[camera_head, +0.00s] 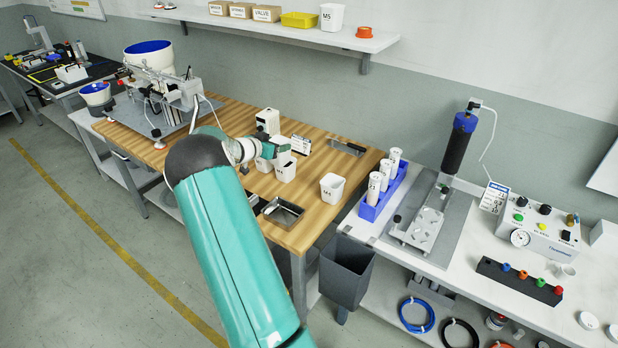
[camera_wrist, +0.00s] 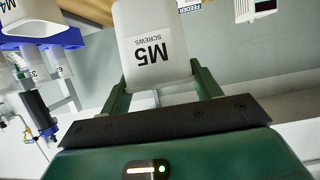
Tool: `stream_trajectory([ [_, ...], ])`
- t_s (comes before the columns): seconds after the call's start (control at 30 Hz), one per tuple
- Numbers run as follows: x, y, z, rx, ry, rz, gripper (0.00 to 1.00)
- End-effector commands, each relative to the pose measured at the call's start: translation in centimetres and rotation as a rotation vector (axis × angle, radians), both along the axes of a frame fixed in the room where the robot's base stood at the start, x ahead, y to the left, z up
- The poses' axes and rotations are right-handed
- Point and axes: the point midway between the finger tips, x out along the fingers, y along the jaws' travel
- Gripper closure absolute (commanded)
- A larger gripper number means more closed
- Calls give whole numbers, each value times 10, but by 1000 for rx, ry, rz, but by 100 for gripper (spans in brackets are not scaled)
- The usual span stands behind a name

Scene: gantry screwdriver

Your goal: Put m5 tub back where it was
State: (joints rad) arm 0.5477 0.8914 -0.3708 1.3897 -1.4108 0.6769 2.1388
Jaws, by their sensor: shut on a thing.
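A white tub labelled "M5 SCREWS" (camera_wrist: 155,45) sits between the two green fingers of my gripper (camera_wrist: 162,88) in the wrist view; the gripper is shut on it. The label reads upside down there. In the head view the held tub (camera_head: 286,170) is over the wooden bench (camera_head: 235,125), under my gripper (camera_head: 277,154). I cannot tell whether its base touches the bench. Another white tub (camera_head: 332,188) stands to its right near the bench edge. A white tub marked M5 (camera_head: 331,17) stands on the wall shelf (camera_head: 290,30).
A white feeder unit (camera_head: 267,121) and a small sign (camera_head: 301,144) stand behind the held tub. A metal tray (camera_head: 284,212) lies at the bench's front. A blue rack (camera_head: 371,211) of white tubes is to the right, and a grey bin (camera_head: 346,270) is below.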

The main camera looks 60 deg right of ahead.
Motion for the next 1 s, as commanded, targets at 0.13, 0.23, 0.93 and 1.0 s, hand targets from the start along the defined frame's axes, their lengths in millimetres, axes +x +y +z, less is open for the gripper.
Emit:
stream_trajectory([
  [0.13, -32, -10, -17, 4, 3, -2, 64],
  [0.23, -52, -18, -27, 4, 3, -1, 64],
  [0.93, -99, -37, -115, 2, 0, 4, 64],
  [1.0, -99, -38, -116, 2, 0, 3, 64],
])
